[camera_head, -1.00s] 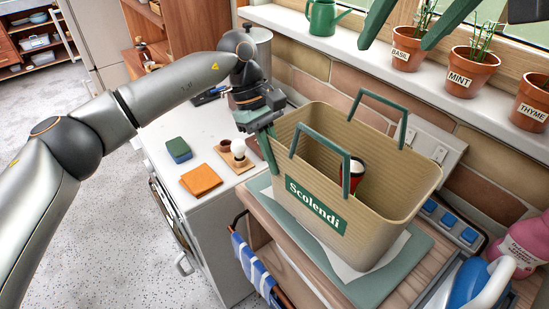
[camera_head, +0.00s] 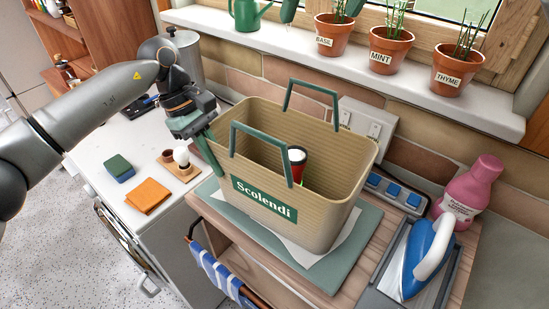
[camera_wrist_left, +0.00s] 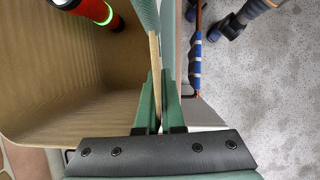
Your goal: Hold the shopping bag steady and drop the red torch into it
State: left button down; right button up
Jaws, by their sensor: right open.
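The tan shopping bag (camera_head: 335,215) with two green handles and a "Scolendi" label stands upright on a grey-green mat. The red torch (camera_head: 296,168) stands inside it near the far side, its dark head with a pale lens upward; its lower end is hidden. In the left wrist view the torch (camera_wrist_left: 88,12) shows a glowing green ring. My left gripper (camera_head: 214,165) is at the bag's left rim, its fingers shut on the bag wall (camera_wrist_left: 155,75), one on each side. My right gripper (camera_head: 321,12) is open and empty at the top edge, high above the bag; only its fingertips show.
A pink bottle (camera_head: 470,188) and a blue iron (camera_head: 428,255) stand right of the bag. Potted herbs (camera_head: 389,50) and a green watering can (camera_head: 245,14) line the windowsill. A sponge (camera_head: 119,168), orange cloth (camera_head: 147,195) and small wooden tray (camera_head: 184,175) lie on the left counter.

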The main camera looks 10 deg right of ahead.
dwell(0.4)
pick_arm(q)
jog(key=c, duration=1)
grip_release()
jog(key=shift+o, duration=0.2)
jog(key=v, duration=1.2)
